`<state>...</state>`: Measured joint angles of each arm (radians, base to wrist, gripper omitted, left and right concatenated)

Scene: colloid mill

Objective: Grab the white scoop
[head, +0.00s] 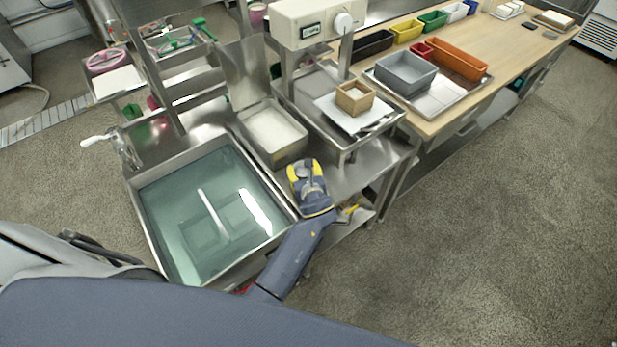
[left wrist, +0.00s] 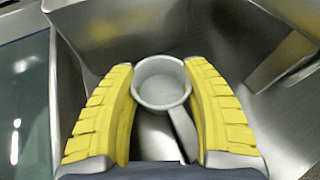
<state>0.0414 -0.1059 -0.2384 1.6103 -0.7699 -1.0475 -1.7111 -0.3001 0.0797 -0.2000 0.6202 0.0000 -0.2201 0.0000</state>
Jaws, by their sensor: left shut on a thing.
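The white scoop (left wrist: 162,82) shows in the left wrist view as a small round pale cup with a handle (left wrist: 184,130) running down and to the right. My left gripper (left wrist: 160,72) has its yellow-padded fingers on both sides of the scoop and is shut on it. In the head view my left gripper (head: 307,170) is over the steel table, just right of the sink and in front of the steel tub. The scoop cannot be made out there, as the gripper covers it. My right gripper is not in view.
A sink of water (head: 165,250) lies left of the gripper. A steel tub with white contents (head: 272,132) stands just behind. Grey and orange bins (head: 406,73) stand on the wooden bench.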

